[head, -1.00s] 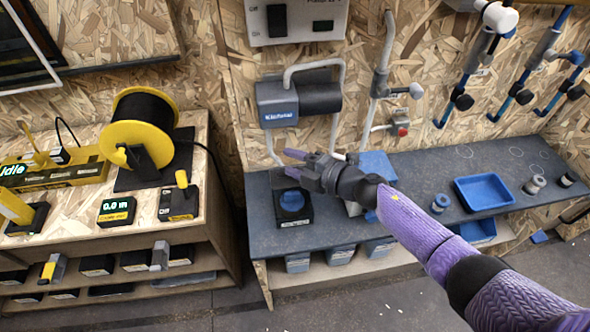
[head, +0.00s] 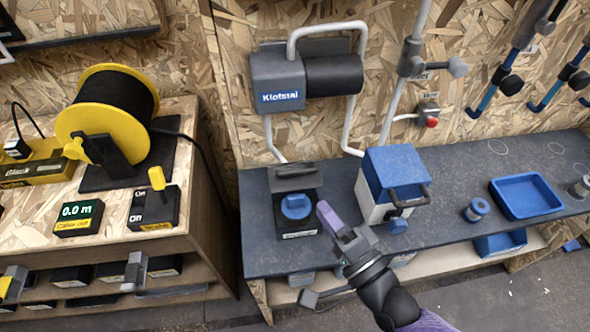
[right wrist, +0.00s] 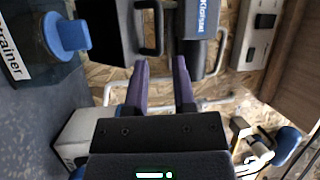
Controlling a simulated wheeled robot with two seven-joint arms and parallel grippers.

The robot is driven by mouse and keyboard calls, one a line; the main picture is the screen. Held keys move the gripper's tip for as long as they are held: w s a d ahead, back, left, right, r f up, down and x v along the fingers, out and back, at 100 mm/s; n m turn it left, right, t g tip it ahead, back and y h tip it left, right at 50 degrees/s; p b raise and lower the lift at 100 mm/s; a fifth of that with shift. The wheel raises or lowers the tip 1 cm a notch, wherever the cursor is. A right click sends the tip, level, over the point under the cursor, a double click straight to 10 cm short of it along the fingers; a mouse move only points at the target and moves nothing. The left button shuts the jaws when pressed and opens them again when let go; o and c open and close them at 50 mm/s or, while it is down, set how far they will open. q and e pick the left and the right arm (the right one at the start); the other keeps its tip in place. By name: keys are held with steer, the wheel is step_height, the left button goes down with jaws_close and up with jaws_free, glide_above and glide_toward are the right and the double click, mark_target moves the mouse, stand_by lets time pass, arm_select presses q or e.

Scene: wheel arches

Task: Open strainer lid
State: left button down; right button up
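The strainer (head: 297,226) is a dark box on the bench with a round blue knob (head: 296,205) at its front. Its dark lid (head: 295,178), with a black handle, shows behind the knob. In the right wrist view the blue knob (right wrist: 66,34) and the strainer label (right wrist: 14,48) are at upper left, and a black handle (right wrist: 150,28) shows beyond the fingertips. My right gripper (head: 334,220) is just right of the strainer, pointing up and left, apart from it. Its two purple fingers (right wrist: 160,72) are apart with nothing between them. My left gripper is not in view.
A blue-and-white box (head: 395,172) with a dark handle stands right of the strainer. A grey motor unit (head: 278,82) and white pipes (head: 360,112) are above and behind. A blue tray (head: 526,198) lies farther right. A cable reel (head: 108,105) stands left.

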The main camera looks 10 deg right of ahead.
mark_target(297, 170)
steer(key=shift+m, duration=0.6)
steer(key=b+x, duration=0.1)
steer(key=x, duration=0.8)
steer(key=shift+w, duration=0.35)
jaws_close()
stand_by(0.3)
